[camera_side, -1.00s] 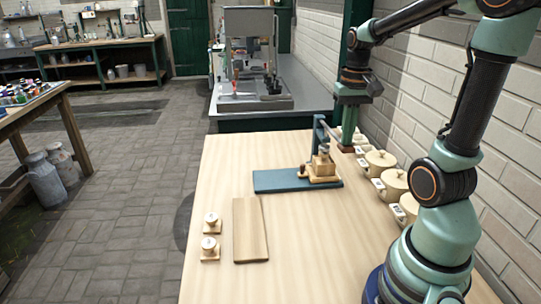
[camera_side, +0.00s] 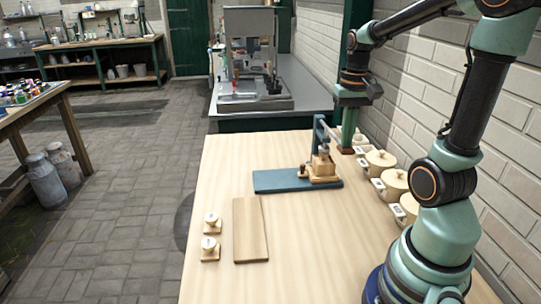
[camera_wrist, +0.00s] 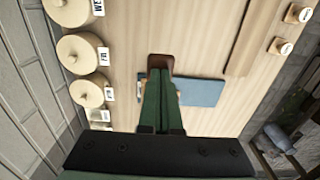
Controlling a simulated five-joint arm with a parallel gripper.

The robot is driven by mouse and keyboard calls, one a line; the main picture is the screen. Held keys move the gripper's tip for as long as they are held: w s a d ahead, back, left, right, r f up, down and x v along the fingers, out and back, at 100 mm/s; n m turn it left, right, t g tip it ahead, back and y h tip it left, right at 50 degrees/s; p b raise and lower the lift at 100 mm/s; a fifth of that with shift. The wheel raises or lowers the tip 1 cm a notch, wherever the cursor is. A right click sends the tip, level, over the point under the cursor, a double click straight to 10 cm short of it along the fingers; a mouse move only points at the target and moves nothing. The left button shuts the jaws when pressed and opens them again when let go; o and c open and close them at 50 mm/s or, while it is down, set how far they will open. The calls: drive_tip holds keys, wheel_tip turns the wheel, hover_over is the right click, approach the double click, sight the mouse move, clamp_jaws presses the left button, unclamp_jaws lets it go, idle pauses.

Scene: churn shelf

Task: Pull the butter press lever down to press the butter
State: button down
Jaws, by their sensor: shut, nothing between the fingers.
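The butter press stands on the wooden table, with a flat blue base (camera_side: 275,181), a stepped wooden block (camera_side: 323,168) and a blue upright (camera_side: 319,135) rising behind it. The lever is too small to tell apart from the upright. My gripper (camera_side: 346,148) points down just right of the press, apart from it in the side view, shut and empty. In the wrist view, the closed green fingers of my gripper (camera_wrist: 161,65) end in a brown tip. They cover much of the press, and only its blue base (camera_wrist: 203,92) shows clearly beside them.
Labelled lidded crocks (camera_side: 394,183) line the table's right side by the brick wall, close to my gripper. A wooden board (camera_side: 250,231) lies at the front left, beside two small knobbed wooden pieces (camera_side: 211,221). The table (camera_side: 310,235) is clear between board and arm.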

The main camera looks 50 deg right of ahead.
sight(345, 154)
drive_tip(key=shift+s+f, duration=0.1)
drive_tip(key=shift+f, duration=2.4)
idle(5.5)
